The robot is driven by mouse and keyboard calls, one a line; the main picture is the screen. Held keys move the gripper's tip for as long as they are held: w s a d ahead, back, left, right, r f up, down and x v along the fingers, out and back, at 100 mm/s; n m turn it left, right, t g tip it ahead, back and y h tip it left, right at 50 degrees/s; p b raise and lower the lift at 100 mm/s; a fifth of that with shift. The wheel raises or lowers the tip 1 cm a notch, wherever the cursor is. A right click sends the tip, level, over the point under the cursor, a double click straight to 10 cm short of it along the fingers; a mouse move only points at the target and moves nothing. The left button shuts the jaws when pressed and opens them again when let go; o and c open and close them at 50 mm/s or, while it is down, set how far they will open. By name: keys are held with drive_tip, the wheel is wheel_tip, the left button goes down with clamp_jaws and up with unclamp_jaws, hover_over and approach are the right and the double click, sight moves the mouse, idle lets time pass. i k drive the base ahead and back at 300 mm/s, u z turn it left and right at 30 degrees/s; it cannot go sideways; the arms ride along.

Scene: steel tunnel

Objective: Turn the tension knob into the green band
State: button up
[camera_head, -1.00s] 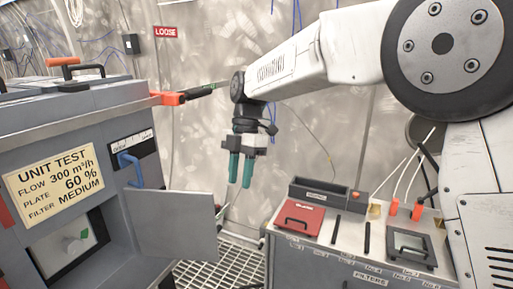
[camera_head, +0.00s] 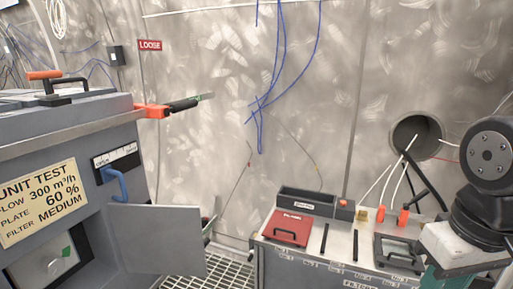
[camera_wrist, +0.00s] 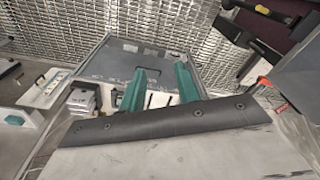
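I cannot make out a tension knob for certain in either view. The grey test unit (camera_head: 60,130) stands at the left in the head view, with a cream label reading UNIT TEST. In its lower window (camera_head: 45,262) a small green mark (camera_head: 66,252) shows on a light plate; I cannot tell whether it is a green band. A blue handle (camera_head: 118,183) sits at a slotted scale plate on the unit. My gripper (camera_wrist: 160,70) shows two teal fingers, apart and with nothing between them, in the wrist view. In the head view it is mostly cut off at the lower right.
A filter cabinet (camera_head: 300,262) stands at the right with a red handled panel (camera_head: 287,228), a dark tray (camera_head: 308,203) and a dark handled frame (camera_head: 399,254). The unit's grey door (camera_head: 160,240) hangs open. Grating floor (camera_head: 225,272) lies between. A LOOSE sign (camera_head: 150,45) is on the wall.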

sight(53, 265)
drive_tip(key=u, duration=2.25)
drive_tip(key=k, duration=0.5)
drive_tip(key=z, duration=0.5)
drive_tip(key=i, duration=0.3)
drive_tip(key=u, duration=0.05)
drive_tip(key=k, duration=0.5)
drive_tip(key=u, duration=0.3)
drive_tip(key=i, duration=0.6)
